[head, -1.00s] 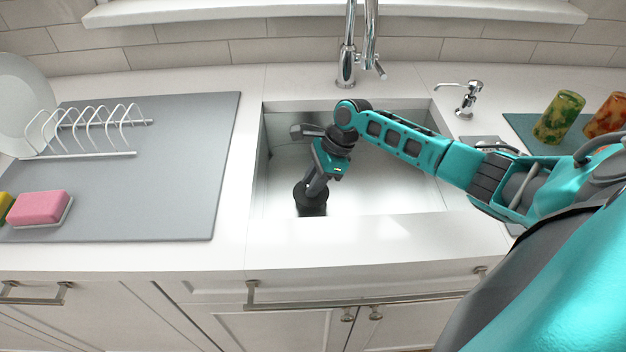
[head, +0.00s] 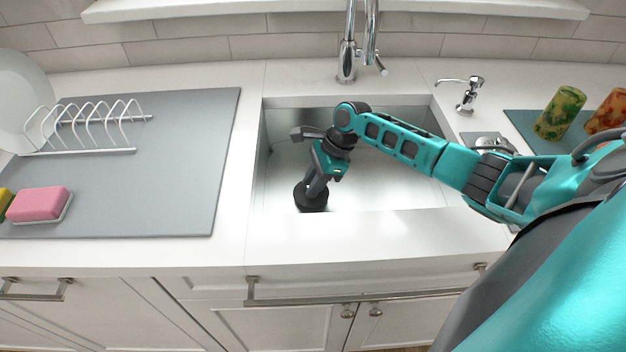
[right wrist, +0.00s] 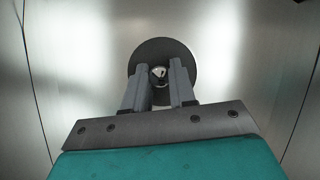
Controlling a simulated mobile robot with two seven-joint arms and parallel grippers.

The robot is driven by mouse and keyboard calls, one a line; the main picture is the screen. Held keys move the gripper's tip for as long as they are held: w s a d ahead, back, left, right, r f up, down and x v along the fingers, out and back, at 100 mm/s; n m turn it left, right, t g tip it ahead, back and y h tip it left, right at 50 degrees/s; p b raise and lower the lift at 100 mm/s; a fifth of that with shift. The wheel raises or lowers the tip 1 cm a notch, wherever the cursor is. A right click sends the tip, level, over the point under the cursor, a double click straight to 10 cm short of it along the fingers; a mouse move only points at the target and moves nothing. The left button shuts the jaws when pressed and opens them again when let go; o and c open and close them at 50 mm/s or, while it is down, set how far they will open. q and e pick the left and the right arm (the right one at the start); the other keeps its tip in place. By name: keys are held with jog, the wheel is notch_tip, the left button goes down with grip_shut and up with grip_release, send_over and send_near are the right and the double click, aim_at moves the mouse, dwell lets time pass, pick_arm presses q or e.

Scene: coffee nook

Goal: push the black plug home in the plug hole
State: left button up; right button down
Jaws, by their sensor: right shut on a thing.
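The black plug (head: 309,203) is a dark round disc low in the sink (head: 400,185), near its front left part. It also shows in the right wrist view (right wrist: 184,57), seen from above, with a small shiny part at its middle. My right gripper (head: 316,190) reaches down into the sink and is shut on the plug's middle part; its fingers show in the right wrist view (right wrist: 161,82). The plug hole is not visible, and I cannot tell whether it lies under the plug. My left gripper is not in view.
A chrome tap (head: 347,60) stands behind the sink and a soap dispenser (head: 468,95) at its back right. A grey mat (head: 180,170) with a white rack (head: 85,152) and a pink sponge (head: 38,204) lies left.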

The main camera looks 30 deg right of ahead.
jog(key=shift+f, duration=0.95)
dwell(1.1)
jog(key=c, duration=0.8)
grip_release()
jog(key=shift+c, duration=0.2)
jog(key=v, duration=1.2)
